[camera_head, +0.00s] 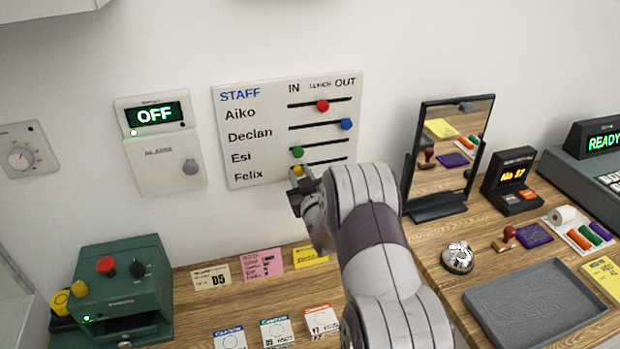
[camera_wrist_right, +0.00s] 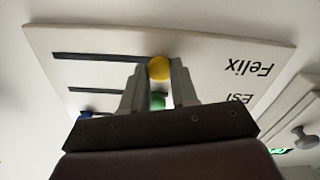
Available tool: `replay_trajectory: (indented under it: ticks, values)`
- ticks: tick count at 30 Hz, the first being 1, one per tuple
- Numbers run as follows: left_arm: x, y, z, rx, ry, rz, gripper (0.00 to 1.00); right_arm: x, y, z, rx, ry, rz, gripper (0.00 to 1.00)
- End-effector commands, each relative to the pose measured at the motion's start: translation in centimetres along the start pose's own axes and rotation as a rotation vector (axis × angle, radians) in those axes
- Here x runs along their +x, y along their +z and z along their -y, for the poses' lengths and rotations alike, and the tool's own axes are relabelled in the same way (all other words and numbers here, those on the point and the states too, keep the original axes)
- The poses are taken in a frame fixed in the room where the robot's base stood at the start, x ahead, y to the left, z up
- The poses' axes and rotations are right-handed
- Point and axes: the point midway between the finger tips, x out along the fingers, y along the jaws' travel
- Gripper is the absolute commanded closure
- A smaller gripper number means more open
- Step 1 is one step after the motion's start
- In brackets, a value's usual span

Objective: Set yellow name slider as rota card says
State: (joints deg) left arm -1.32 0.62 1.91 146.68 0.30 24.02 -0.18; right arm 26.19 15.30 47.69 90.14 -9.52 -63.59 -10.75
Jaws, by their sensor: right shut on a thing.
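The white staff board (camera_head: 240,110) hangs on the wall with IN, LUNCH and OUT columns. The yellow slider knob (camera_head: 297,171) is on the Felix row, at the IN end. My right gripper (camera_head: 299,182) is at this knob. In the right wrist view, which shows the board upside down, my right gripper (camera_wrist_right: 158,80) is shut on the yellow knob (camera_wrist_right: 159,67); its slot runs away to the left. A pink card (camera_head: 262,263) with several lines, perhaps the rota, stands at the wall; its small text is not clearly readable. My left gripper is not in view.
The red knob (camera_head: 322,106) is near LUNCH, the blue knob (camera_head: 346,124) at OUT, the green knob (camera_head: 298,152) at IN, just above the yellow one. A mirror (camera_head: 449,150) stands right of the board. A grey tray (camera_head: 535,305) lies on the desk.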

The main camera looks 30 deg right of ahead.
Motion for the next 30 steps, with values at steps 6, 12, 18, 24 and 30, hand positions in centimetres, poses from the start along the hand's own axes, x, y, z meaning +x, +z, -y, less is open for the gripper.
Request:
replay_trajectory:
  ticks: [6, 12, 18, 24, 30]
  values:
    - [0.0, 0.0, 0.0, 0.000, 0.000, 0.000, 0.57, 0.0, 0.1, 0.1, 0.000, -0.005, 0.002, 0.52]
    - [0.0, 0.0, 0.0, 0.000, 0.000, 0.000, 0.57, 0.0, 0.1, 0.1, 0.000, -0.003, 0.002, 0.46]
    - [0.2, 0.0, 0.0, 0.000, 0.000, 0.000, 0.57, -0.7, 0.2, 0.1, 0.000, -0.003, 0.004, 0.46]
    - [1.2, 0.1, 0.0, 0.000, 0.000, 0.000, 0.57, -5.0, 0.3, 0.1, -0.001, -0.002, 0.002, 0.46]
    - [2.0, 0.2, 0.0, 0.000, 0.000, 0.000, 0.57, -10.2, 0.2, 0.2, -0.001, -0.002, 0.001, 0.46]
